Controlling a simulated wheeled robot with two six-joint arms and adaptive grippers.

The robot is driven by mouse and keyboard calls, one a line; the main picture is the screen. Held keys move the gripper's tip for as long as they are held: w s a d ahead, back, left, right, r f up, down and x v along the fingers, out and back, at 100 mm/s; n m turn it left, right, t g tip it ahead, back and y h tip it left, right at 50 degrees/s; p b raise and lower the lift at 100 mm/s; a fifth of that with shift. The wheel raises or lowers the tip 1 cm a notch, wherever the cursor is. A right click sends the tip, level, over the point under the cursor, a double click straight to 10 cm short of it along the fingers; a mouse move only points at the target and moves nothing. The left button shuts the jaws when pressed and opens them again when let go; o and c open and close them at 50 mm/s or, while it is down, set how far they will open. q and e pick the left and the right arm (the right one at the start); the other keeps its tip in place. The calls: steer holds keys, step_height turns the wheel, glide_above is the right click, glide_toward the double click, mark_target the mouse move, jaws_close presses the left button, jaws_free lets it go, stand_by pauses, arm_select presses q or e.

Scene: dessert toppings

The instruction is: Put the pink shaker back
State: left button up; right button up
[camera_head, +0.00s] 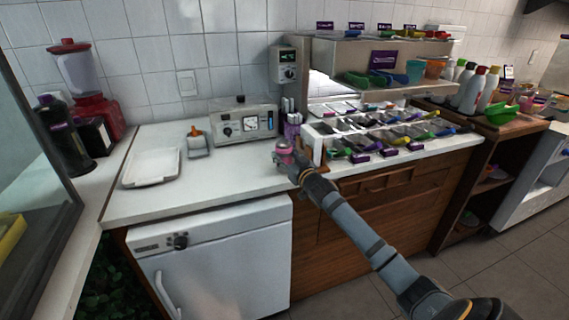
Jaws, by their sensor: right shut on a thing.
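The gripper's fingers cover much of the shaker's lower part. I cannot tell whether the shaker touches the counter. My left gripper is not in view.
The topping station (318,128) with several scoops stands just right of the gripper. A grey machine (245,124), a small container (198,146) and a white tray (152,167) stand to the left. The counter (222,182) is clear between tray and gripper.

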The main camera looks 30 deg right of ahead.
steer(key=shift+s+d+r, duration=0.1)
steer(key=shift+s, duration=0.15)
steer(key=o, duration=1.2)
steer(key=shift+w, duration=0.15)
